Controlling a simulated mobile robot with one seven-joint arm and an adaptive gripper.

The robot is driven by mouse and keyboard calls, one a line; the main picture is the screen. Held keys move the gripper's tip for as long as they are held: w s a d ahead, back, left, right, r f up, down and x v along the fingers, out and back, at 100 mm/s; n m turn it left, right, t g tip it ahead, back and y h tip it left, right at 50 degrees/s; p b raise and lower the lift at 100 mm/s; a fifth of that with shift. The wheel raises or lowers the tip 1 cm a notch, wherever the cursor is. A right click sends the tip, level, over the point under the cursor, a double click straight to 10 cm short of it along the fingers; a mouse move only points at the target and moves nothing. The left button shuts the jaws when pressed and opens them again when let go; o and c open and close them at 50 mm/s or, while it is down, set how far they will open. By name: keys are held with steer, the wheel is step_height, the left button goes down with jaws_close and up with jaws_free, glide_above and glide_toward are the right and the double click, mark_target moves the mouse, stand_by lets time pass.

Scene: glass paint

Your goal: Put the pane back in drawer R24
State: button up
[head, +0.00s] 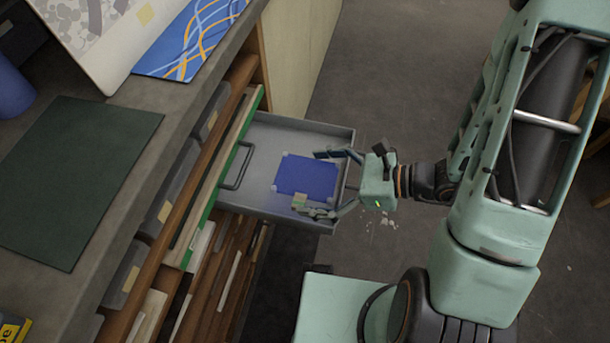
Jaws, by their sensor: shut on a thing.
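A small blue pane (308,173) with pale corner pieces shows over the open grey drawer (257,139). My gripper (325,184) reaches in from the right over the drawer's outer wall. It is shut on the pane, with one finger at its upper edge and one near its lower right corner. I cannot tell whether the pane touches the drawer floor or is held above it. No drawer label can be read, so I cannot tell whether this drawer is R24.
A wooden rack (190,180) with several slots stands left of the drawer. A dark green sheet (70,175) and a blue patterned sheet (188,38) lie on the grey worktop. A dark handle (237,165) is beside the drawer. Bare floor (385,70) shows to the right.

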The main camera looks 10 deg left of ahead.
mark_target(319, 166)
steer(key=w+f, duration=0.1)
steer(key=w+a+f, duration=0.1)
steer(key=w, duration=0.1)
steer(key=w+f, duration=0.1)
steer(key=w, duration=0.1)
steer(key=shift+w+a, duration=0.15)
steer(key=shift+a, duration=0.2)
steer(key=w+f, duration=0.1)
steer(key=f, duration=0.1)
steer(key=w+a+f+b, duration=0.1)
steer(key=w+f, duration=0.1)
steer(key=shift+w, duration=0.15)
steer(key=f, duration=0.1)
steer(key=w+f+b, duration=0.1)
steer(key=f, duration=0.1)
steer(key=shift+a+f, duration=0.1)
steer(key=shift+f, duration=0.45)
steer(key=shift+f+b, duration=0.2)
steer(key=shift+b, duration=0.2)
steer(key=o, duration=0.9)
steer(key=shift+r, duration=0.1)
